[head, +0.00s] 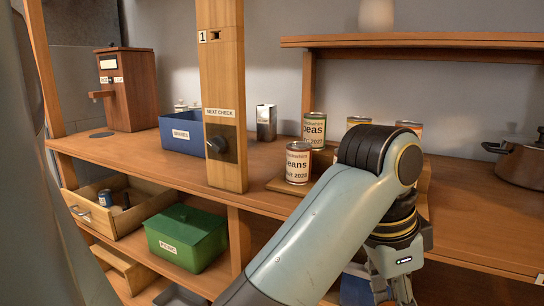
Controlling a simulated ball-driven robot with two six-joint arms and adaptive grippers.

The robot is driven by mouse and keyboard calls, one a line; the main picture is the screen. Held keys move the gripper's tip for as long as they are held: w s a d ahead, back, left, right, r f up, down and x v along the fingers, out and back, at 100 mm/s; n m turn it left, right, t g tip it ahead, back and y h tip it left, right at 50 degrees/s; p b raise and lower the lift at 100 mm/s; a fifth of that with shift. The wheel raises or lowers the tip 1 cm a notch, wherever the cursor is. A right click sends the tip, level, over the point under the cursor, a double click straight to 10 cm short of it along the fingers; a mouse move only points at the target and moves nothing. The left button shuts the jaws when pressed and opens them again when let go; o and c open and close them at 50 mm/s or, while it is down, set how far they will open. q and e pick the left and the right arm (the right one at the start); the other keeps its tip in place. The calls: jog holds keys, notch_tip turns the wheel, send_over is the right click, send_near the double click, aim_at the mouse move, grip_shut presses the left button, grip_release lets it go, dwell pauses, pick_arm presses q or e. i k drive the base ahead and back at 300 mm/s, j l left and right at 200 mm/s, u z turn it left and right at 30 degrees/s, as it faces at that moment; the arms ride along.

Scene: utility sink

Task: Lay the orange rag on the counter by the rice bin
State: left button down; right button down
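I see no orange rag in the head view. A brown wooden dispenser (128,90) with a spout and small labels stands at the counter's back left; it may be the rice bin, but its labels are too small to read. The wooden counter (105,150) around its front is bare apart from a dark round disc below the spout. My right gripper (392,294) points down at the bottom edge, in front of the counter and far from the dispenser. Its fingertips are cut off, so its opening is unclear. My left gripper is out of view.
A wooden post (222,90) with a dark knob rises before the counter. A blue bin (182,132), several cans (298,162) and a pot (522,163) stand on the counter. Below are an open drawer (140,215) and a green box (186,238).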

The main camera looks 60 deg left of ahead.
aim_at(121, 145)
jog(key=j+u, duration=0.7)
jog(key=j, duration=0.25)
jog(key=j+u, duration=0.35)
jog(key=k+j, duration=0.05)
jog(key=j, duration=0.05)
